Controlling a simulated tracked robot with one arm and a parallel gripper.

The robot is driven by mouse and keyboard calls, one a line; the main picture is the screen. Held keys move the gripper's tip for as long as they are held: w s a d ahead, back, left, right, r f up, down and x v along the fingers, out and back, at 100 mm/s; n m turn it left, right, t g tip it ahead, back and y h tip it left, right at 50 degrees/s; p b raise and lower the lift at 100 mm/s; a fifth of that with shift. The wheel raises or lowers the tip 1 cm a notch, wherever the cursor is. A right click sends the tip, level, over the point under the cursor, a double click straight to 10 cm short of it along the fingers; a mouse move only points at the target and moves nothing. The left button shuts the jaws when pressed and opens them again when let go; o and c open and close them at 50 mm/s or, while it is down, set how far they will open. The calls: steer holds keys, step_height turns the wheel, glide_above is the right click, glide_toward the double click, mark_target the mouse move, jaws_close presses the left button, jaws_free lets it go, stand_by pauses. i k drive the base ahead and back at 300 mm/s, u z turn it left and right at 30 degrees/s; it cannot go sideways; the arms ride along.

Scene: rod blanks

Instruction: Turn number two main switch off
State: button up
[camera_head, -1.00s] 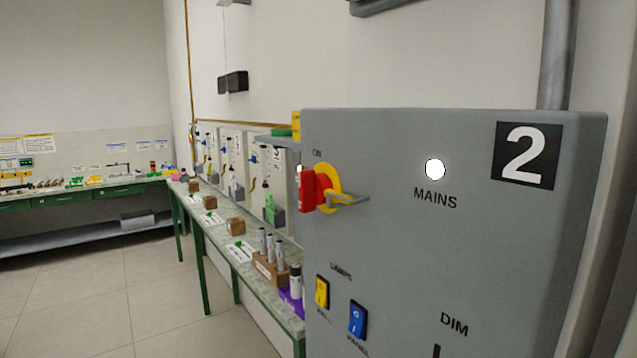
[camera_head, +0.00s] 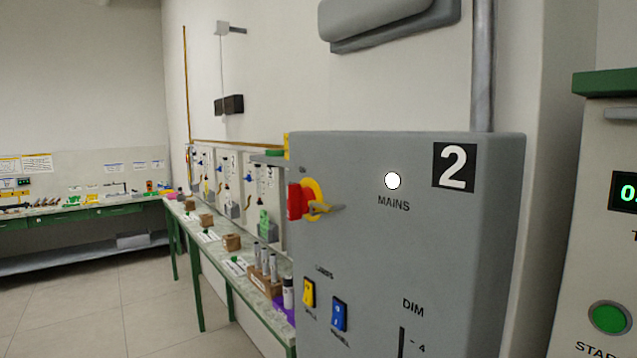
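The number two box (camera_head: 400,260) is a grey cabinet right of centre, marked with a black "2" plate (camera_head: 453,166). Its main switch (camera_head: 297,202) is a red handle on a yellow ring at the box's left side. The word "ON" shows above it, small and hard to read now. A white lit lamp (camera_head: 392,181) sits above the word "MAINS". A grey and yellowish piece sticks out beside the switch; I cannot tell what it is. My gripper is not recognisable in the view.
Below the switch are a yellow rocker (camera_head: 309,292), a blue rocker (camera_head: 339,314) and a DIM slider (camera_head: 401,341). A machine with a green button (camera_head: 609,318) stands at the right. A long bench (camera_head: 200,290) runs along the wall; the floor at left is clear.

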mark_target(300, 199)
steer(key=u, duration=0.1)
steer(key=i, duration=1)
steer(key=u, duration=0.5)
